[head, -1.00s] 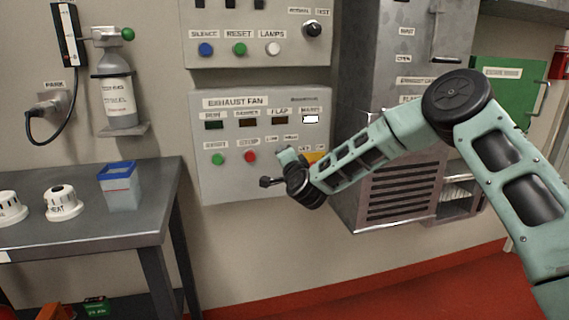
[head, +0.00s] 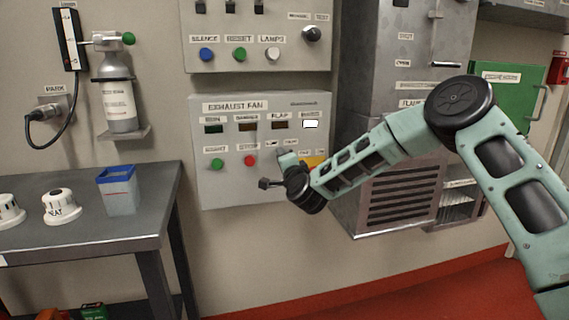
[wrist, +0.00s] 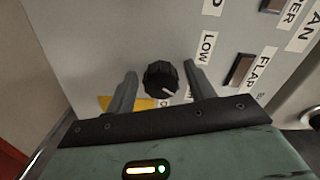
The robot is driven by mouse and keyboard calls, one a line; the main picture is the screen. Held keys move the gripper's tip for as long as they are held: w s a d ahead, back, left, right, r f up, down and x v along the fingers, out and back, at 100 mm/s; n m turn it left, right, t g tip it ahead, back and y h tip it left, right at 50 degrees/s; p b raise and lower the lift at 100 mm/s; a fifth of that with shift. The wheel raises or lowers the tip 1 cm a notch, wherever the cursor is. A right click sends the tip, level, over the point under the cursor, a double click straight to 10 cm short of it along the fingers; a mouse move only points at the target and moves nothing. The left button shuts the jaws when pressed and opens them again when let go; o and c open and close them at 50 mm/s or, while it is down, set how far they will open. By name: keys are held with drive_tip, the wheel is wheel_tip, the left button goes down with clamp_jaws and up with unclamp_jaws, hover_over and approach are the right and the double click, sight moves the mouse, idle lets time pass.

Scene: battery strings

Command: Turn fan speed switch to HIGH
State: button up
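The fan speed switch is a black ribbed rotary knob (wrist: 160,79) on the grey exhaust fan panel (head: 225,186). Its white pointer line points to the lower right in the wrist view. A LOW label (wrist: 207,47) sits above and right of the knob there; other labels near it are partly hidden by my right-hand finger. My gripper (wrist: 160,70) is open, with one finger on each side of the knob and visible gaps to it. In the head view my gripper (head: 278,172) is at the panel's lower right and hides the knob.
Green (head: 217,164) and red (head: 250,160) buttons sit left of my gripper. A yellow label (head: 314,162) is just behind my wrist. A louvred metal cabinet (head: 400,192) stands to the right. A table (head: 95,222) with a blue-rimmed container (head: 120,190) stands at the left.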

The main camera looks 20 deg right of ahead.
drive_tip(key=s, duration=1.7)
drive_tip(key=shift+s, duration=0.25)
